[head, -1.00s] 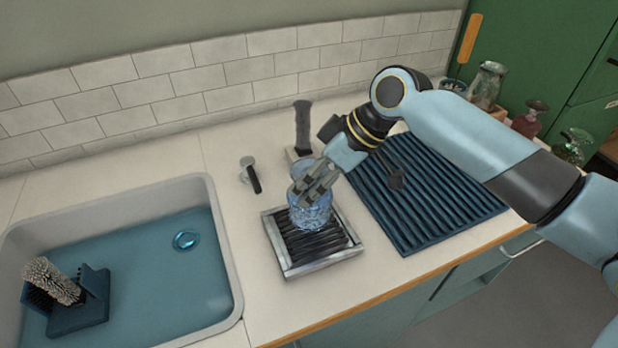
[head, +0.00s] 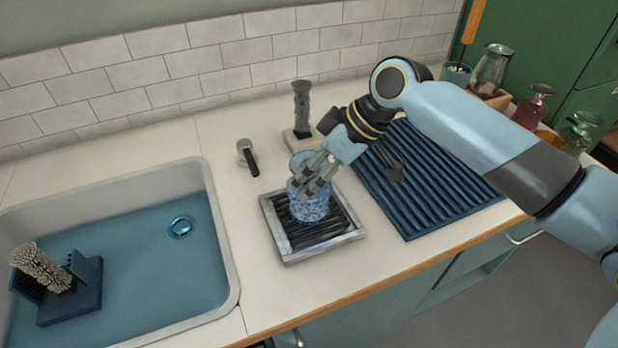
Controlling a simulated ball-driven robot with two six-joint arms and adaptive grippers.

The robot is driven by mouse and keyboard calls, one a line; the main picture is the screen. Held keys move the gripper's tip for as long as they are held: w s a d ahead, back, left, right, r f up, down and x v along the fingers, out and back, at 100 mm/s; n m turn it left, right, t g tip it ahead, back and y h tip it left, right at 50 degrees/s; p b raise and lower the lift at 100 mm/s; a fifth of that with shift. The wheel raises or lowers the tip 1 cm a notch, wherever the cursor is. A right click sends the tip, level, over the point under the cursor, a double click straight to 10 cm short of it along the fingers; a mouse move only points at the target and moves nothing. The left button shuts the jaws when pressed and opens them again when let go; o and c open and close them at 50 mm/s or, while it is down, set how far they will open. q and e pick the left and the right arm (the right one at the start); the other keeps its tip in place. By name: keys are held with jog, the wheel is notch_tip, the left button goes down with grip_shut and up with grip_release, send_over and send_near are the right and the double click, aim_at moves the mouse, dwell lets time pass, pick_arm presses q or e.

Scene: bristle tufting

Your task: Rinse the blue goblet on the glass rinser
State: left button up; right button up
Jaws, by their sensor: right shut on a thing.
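The blue goblet (head: 309,211) is a clear blue, patterned glass over the glass rinser. Its rim or base end at the top is partly covered by fingers. The glass rinser (head: 283,240) is a square metal tray with dark slats, set on the counter. My right gripper (head: 312,182) is shut on the goblet, reaching in from the upper right. I cannot tell whether the goblet touches the slats. My left gripper is not in view.
A sink (head: 222,230) with a brush on a blue holder (head: 84,292) is at left. A blue ribbed mat (head: 440,185) lies to the right, with glassware (head: 492,70) beyond.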

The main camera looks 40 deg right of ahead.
jog(key=shift+s+f+b, duration=0.1)
jog(key=shift+f+b, duration=0.25)
jog(key=shift+f, duration=0.4)
dwell(1.3)
notch_tip(320, 180, up, 7)
jog(key=p, duration=0.7)
jog(key=shift+r, duration=0.2)
jog(key=shift+f, duration=0.1)
